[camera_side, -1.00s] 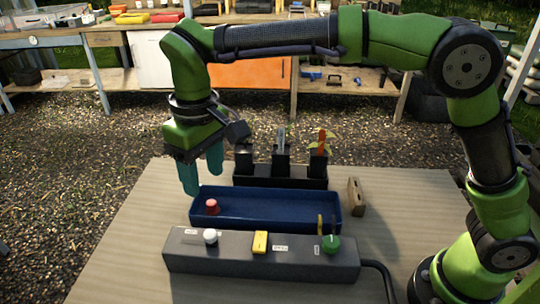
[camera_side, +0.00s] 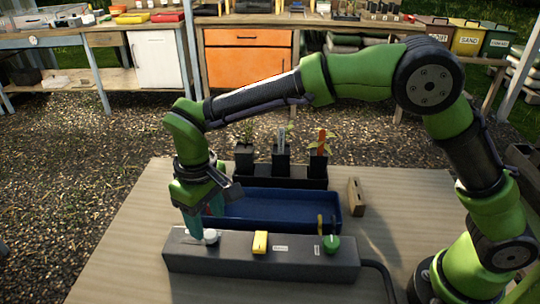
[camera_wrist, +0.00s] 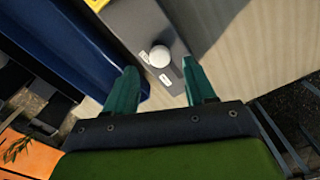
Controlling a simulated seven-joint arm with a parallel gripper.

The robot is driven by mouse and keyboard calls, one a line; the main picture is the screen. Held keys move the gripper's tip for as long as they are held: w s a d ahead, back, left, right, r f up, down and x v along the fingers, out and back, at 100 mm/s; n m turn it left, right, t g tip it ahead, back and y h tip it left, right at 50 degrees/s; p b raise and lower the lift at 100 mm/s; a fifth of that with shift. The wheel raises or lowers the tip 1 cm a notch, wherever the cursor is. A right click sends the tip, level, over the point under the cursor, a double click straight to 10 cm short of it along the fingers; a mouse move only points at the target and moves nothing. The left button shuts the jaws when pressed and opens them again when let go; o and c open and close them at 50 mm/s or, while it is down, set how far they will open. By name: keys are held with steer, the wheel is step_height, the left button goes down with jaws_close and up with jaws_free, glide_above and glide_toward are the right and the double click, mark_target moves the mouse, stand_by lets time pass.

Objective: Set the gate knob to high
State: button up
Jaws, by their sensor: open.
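A dark grey control box (camera_side: 288,258) lies along the front of the table. On it are a white round knob (camera_side: 211,236) at the left, a yellow switch (camera_side: 260,242) in the middle and a green knob (camera_side: 331,244) with an upright yellow pointer at the right. The labels are too small to read, so I cannot tell which is the gate knob. My gripper (camera_side: 197,234) points down, open, at the white knob. In the wrist view the white knob (camera_wrist: 160,56) shows between and just beyond the fingertips (camera_wrist: 160,67); contact cannot be told.
A blue tray (camera_side: 275,222) lies right behind the box. Behind it stands a black rack (camera_side: 280,180) with several dark pots. A small wooden block (camera_side: 356,196) stands right of the tray. A cable (camera_side: 380,270) leaves the box's right end. The table's left side is clear.

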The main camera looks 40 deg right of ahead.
mark_target(210, 233)
steer(key=shift+f, duration=1.85)
jaws_close()
